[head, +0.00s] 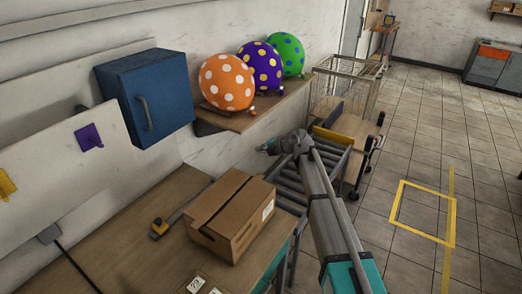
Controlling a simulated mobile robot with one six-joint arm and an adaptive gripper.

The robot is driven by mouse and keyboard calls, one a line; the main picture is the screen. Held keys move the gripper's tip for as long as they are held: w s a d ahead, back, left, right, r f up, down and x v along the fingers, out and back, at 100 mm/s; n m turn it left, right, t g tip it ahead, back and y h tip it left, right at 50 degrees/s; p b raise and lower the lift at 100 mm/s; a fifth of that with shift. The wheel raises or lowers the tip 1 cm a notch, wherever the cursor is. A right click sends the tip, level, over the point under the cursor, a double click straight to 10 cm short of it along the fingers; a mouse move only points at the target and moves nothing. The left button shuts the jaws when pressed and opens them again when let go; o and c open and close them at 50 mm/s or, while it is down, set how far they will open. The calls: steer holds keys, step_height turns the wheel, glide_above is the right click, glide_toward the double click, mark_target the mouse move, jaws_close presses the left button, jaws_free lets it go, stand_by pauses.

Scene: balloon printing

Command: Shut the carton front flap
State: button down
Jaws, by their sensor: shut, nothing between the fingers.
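The brown cardboard carton (237,226) sits on the wooden table in the head view, with a white label on its right side. Its top panels lie about flat, with a dark seam running between them. I cannot tell which panel is the front flap or whether any flap stands slightly raised. My gripper (262,148) is shut and empty. It is past the carton's far right corner in the picture, apart from it and higher up, near the roller conveyor. The gripper is small here and its fingertips are hard to make out.
The wooden table (125,235) holds a yellow-and-black tool (160,228) left of the carton and small number cards (196,285) in front. A roller conveyor (292,190) adjoins on the right. A blue cabinet (160,95) and a shelf (240,120) with dotted balloons hang on the wall.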

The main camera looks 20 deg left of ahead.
steer(key=shift+r+p, duration=1.85)
steer(key=shift+r, duration=0.3)
